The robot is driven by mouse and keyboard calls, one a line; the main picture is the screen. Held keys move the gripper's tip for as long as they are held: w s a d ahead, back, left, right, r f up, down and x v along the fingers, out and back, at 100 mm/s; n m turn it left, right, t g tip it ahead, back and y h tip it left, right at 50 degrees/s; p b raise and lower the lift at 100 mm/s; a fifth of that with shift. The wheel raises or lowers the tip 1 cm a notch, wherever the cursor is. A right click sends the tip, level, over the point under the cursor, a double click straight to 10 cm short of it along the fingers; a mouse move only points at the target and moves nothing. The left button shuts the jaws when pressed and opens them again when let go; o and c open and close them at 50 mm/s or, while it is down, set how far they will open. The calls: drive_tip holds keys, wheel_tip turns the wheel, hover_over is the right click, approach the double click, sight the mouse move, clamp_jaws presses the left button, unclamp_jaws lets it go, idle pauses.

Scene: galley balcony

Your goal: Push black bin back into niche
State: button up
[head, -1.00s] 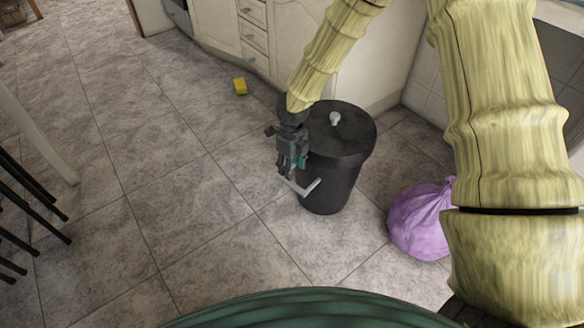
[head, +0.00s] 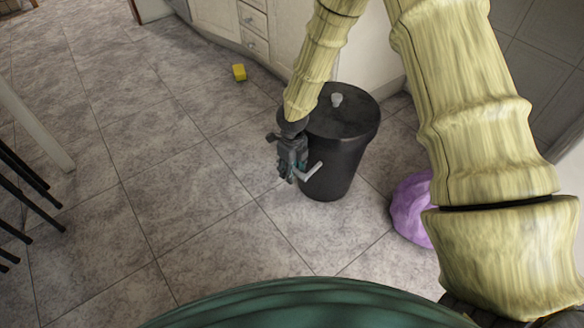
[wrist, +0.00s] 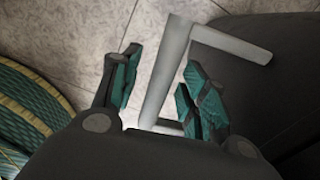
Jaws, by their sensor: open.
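The black bin (head: 335,165) stands upright on the tiled floor, its lid closed with a pale knob (head: 337,100) on top. A light grey bar-shaped handle (head: 312,173) juts from its near left side. My gripper (head: 288,175) is low at the bin's left side, beside this handle. In the wrist view my gripper (wrist: 160,72) is open, with the light grey bar (wrist: 166,75) running between its teal-padded fingers. The bin's dark wall (wrist: 265,85) fills the right of that view. I cannot tell whether the fingers touch the bar. I cannot make out the niche clearly.
White cabinets (head: 345,55) stand behind the bin. A purple bag (head: 410,208) sits on the floor right of the bin, partly hidden by my arm. Black legs (head: 30,185) stand at far left. The floor left of the bin is clear.

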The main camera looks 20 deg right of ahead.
sight(319, 151)
drive_tip(key=shift+c, duration=0.2)
clamp_jaws()
drive_tip(key=shift+r, duration=0.1)
drive_tip(key=shift+w+d+p, duration=0.8)
drive_tip(key=shift+d+p, duration=0.3)
drive_tip(key=shift+d, duration=0.75)
drive_tip(key=shift+w+d+p, duration=0.75)
drive_tip(key=shift+d+p, duration=0.3)
drive_tip(key=shift+d, duration=0.8)
drive_tip(key=shift+w+d+p, duration=0.8)
drive_tip(key=shift+d+p, duration=0.3)
drive_tip(key=shift+d, duration=0.75)
drive_tip(key=shift+w+d, duration=0.1)
drive_tip(key=shift+d, duration=0.05)
